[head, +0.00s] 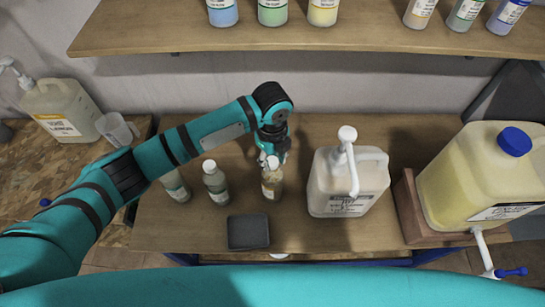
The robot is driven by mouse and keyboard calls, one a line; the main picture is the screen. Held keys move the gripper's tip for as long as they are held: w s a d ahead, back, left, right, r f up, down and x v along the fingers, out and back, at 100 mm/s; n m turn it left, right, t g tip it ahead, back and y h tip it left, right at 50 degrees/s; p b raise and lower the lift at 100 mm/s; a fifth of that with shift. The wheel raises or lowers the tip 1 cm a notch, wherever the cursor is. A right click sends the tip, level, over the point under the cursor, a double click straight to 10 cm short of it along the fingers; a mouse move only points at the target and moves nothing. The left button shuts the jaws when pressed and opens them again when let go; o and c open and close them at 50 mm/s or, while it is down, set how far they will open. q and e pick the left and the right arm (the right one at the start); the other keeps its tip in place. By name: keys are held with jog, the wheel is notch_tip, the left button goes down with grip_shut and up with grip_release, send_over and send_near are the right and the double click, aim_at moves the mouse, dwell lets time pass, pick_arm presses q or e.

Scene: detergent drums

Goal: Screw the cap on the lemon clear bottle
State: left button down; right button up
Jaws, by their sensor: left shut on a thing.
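A small clear bottle (271,184) with pale yellowish contents and a label stands upright on the wooden table. A white cap (272,163) is at its neck; I cannot tell whether it is threaded on or only resting there. My left gripper (272,156) comes down from above and is shut on the cap, its fingers partly hiding it. My right gripper is not in view.
A dark square tray (248,232) lies in front. A large pump jug (346,184) stands close on the right. A yellow drum (480,175) sits farther right. A shelf (380,33) with bottles runs above.

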pick_arm(q)
jog(key=m, duration=0.4)
jog(key=shift+s+a+f+m, duration=0.1)
jog(key=shift+a+f+m, duration=0.1)
jog(key=shift+m, duration=0.1)
jog(key=m, duration=0.5)
jog(key=shift+m, duration=0.4)
jog(key=c, duration=1.2)
grip_release()
jog(key=shift+o, duration=0.3)
jog(key=shift+d+r, duration=0.1)
jog(key=shift+r, duration=0.15)
jog(key=n, duration=0.5)
jog(key=shift+n, duration=0.4)
